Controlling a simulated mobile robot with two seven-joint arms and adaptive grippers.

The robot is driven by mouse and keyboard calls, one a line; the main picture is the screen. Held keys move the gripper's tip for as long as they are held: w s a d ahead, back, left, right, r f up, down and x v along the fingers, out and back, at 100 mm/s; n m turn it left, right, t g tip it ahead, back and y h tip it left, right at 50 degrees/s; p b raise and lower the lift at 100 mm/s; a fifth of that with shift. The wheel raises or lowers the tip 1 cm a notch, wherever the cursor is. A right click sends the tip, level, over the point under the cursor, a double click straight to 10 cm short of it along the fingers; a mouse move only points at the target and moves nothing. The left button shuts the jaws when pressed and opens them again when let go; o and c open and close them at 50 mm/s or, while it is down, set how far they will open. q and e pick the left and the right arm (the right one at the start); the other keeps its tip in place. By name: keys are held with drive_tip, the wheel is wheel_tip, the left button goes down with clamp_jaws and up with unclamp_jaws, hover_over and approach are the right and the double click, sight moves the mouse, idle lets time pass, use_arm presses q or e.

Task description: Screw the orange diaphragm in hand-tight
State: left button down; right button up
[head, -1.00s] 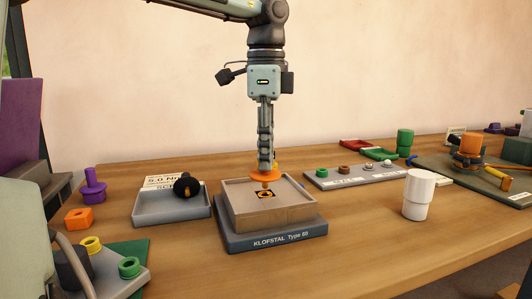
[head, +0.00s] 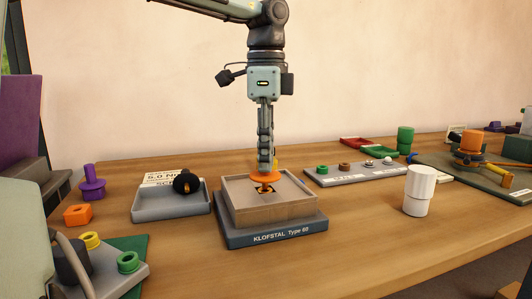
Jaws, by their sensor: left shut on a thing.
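The orange diaphragm (head: 265,176) is a flat disc with a short stem pointing down. My left gripper (head: 266,164) comes from above and is shut on it. The diaphragm is upright over the middle of a square tray-like block (head: 237,213) on a dark base labelled KLOFSTAL Type 60 (head: 275,238). The stem's lower end is at the dark, orange-marked centre of the block. I cannot tell whether it has entered the hole. My right gripper is not in view.
A grey tray (head: 150,212) with a black knob (head: 186,182) stands left of the block. A white cup (head: 418,190) stands to the right. Behind it lies a grey strip of small parts (head: 325,180). Orange, purple and green parts sit at the left. The front right table is clear.

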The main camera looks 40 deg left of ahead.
use_arm(q)
drive_tip(key=shift+f+b, duration=0.85)
drive_tip(key=shift+f, duration=0.35)
drive_tip(key=c, duration=1.3)
unclamp_jaws()
drive_tip(key=shift+c, duration=0.2)
drive_tip(key=shift+r, duration=0.1)
wheel_tip(320, 180, up, 12)
drive_tip(key=shift+f, duration=0.1)
